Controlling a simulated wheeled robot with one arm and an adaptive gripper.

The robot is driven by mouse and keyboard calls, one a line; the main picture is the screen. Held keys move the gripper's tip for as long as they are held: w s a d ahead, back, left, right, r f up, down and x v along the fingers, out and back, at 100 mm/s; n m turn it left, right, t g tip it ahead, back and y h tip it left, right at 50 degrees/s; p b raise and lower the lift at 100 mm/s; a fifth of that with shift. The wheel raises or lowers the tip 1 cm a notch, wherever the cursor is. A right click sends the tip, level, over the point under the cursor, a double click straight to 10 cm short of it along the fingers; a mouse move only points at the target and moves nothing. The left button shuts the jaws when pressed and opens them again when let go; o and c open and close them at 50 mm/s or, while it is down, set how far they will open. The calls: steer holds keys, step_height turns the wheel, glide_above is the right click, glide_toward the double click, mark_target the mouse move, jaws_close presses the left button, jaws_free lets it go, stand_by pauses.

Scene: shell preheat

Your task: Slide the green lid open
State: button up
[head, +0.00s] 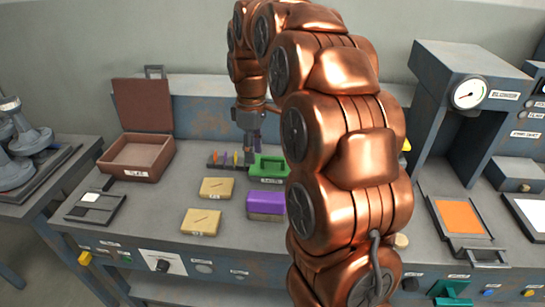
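A small green box (266,172) with a pale label on its front sits at the middle of the bench, partly hidden on its right by my arm. Its top shows a darker recessed patch; I cannot tell the lid apart from the body. My gripper (249,155) points down at the left rear edge of the green box. Its fingers are small and dark here, so I cannot tell whether they touch the box or how wide they are.
A purple box (265,206) stands just in front of the green one. Two tan blocks (216,188) (201,222) lie to the left. A rack with coloured pegs (226,160) is beside my gripper. An open brown case (137,158) stands left, a gauge press (463,105) right.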

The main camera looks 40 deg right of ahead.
steer(key=n+b, duration=0.1)
steer(key=n, duration=0.1)
glide_above(273, 157)
step_height(273, 157, down, 4)
steer(key=shift+s+a+r, duration=0.1)
steer(key=shift+a+r, duration=0.05)
steer(key=shift+r, duration=0.05)
steer(key=shift+f+p, duration=0.55)
steer(key=shift+f, duration=3.35)
steer(key=shift+c, duration=0.4)
jaws_close()
